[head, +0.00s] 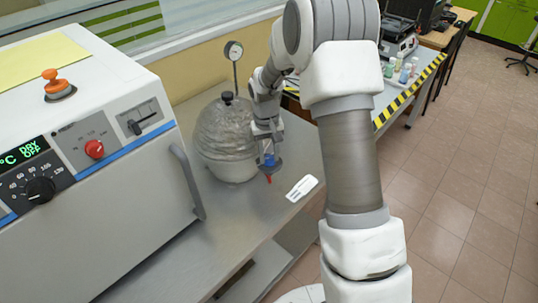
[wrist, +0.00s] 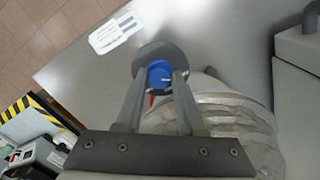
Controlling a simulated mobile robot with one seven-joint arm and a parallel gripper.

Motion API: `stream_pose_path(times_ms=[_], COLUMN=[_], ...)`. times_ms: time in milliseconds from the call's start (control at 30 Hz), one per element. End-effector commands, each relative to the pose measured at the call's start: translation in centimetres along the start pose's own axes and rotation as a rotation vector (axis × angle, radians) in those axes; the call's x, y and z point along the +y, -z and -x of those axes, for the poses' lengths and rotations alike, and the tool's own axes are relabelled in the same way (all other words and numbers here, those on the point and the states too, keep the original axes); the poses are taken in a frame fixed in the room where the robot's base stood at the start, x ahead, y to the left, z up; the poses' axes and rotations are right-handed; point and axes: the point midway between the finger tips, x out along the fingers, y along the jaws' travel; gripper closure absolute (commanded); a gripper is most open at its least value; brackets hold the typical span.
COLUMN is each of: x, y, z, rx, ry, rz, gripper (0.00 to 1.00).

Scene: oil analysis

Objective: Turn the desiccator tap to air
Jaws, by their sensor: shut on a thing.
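The desiccator (head: 222,140) is a grey, ribbed, translucent vessel with a dark top knob, standing on the bench. Its side also shows in the wrist view (wrist: 235,115). The tap is a blue knob (wrist: 158,74) in front of a grey disc (wrist: 152,54), on the desiccator's right side in the head view (head: 269,159). A red pointer (wrist: 151,100) shows at the tap, and in the head view it points downward. My gripper (wrist: 161,80) is shut on the blue tap knob, one finger on each side. Any markings on the disc cannot be read.
A white oven (head: 110,150) with a grey door handle stands left of the desiccator. A dial gauge (head: 233,50) rises behind it on a thin stem. A white label card (head: 302,188) lies near the bench edge. Another table with striped edging (head: 408,92) holds bottles.

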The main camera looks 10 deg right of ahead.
Motion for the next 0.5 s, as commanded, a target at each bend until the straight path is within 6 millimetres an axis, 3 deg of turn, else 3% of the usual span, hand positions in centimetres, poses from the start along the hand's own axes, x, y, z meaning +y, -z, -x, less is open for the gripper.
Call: stream_pose_path(times_ms=[400, 433, 500], x=[0.01, 0.01, 0.01], y=[0.08, 0.08, 0.07], z=[0.12, 0.12, 0.11], rx=[0.003, 0.003, 0.003], ry=[-0.001, -0.001, -0.001], rz=[0.010, 0.010, 0.009], gripper=[1.00, 0.59, 0.50])
